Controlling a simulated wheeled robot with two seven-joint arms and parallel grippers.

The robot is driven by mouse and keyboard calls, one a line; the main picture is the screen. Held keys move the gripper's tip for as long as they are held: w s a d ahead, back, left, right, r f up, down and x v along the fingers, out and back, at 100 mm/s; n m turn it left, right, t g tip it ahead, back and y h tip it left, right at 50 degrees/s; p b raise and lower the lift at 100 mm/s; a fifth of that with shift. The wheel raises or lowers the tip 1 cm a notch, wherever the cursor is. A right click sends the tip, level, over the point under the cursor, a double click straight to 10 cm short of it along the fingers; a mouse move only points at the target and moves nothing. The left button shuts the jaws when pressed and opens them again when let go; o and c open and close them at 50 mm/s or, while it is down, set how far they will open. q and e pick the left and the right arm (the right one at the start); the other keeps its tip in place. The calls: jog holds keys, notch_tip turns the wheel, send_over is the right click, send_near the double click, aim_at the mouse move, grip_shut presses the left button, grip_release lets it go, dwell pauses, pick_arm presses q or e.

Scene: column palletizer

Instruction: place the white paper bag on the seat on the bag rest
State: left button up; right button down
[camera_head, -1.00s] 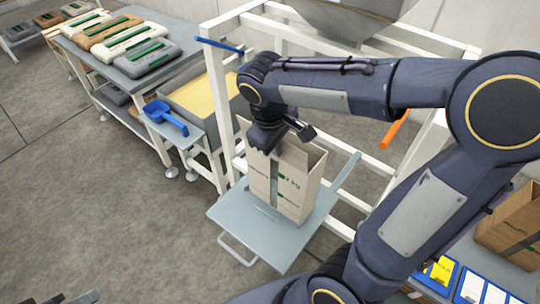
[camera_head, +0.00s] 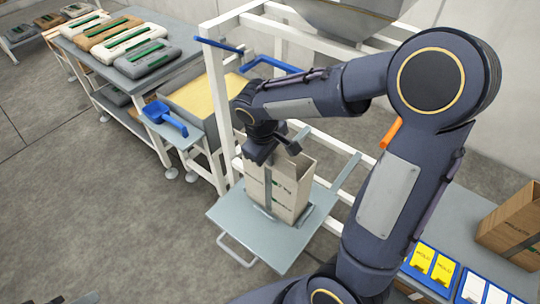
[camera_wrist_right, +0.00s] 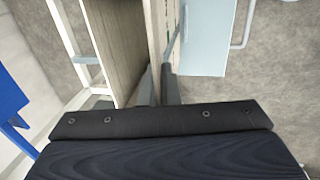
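The white paper bag (camera_head: 285,192), cream with green print and an open top, stands upright over the pale blue-grey plate that looks like the bag rest (camera_head: 255,240). Grey brackets show at its foot; I cannot tell whether its bottom touches fully. My right gripper (camera_head: 272,150) is at the bag's top rim. In the right wrist view its two fingers (camera_wrist_right: 158,88) are on either side of a wall of the bag (camera_wrist_right: 155,35), closed on it. A dark bit at the bottom left edge seems to be my left gripper (camera_head: 80,299); its fingers cannot be made out.
A white frame (camera_head: 215,100) with a grey hopper (camera_head: 345,18) stands behind. A blue scoop (camera_head: 165,116) lies on a side shelf. Filled bags (camera_head: 145,57) lie on the table at left. A brown bag (camera_head: 515,225) and blue-edged cards (camera_head: 435,262) are at right.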

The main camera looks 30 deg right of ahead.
jog(key=c, duration=1.7)
grip_release()
jog(key=p+v, duration=0.1)
jog(key=v, duration=1.1)
jog(key=s+f+m+t+y, duration=0.1)
jog(key=s+m+y, duration=0.1)
jog(key=s, duration=0.3)
jog(key=s+a+f+m+t+y, duration=0.1)
jog(key=s+m+t+y, duration=0.1)
jog(key=s, duration=0.3)
jog(key=s+a+f+m+t+y, duration=0.1)
jog(key=s+f+m+y, duration=0.1)
jog(key=s, duration=0.4)
jog(key=shift+s+t, duration=0.1)
jog(key=shift+t, duration=0.3)
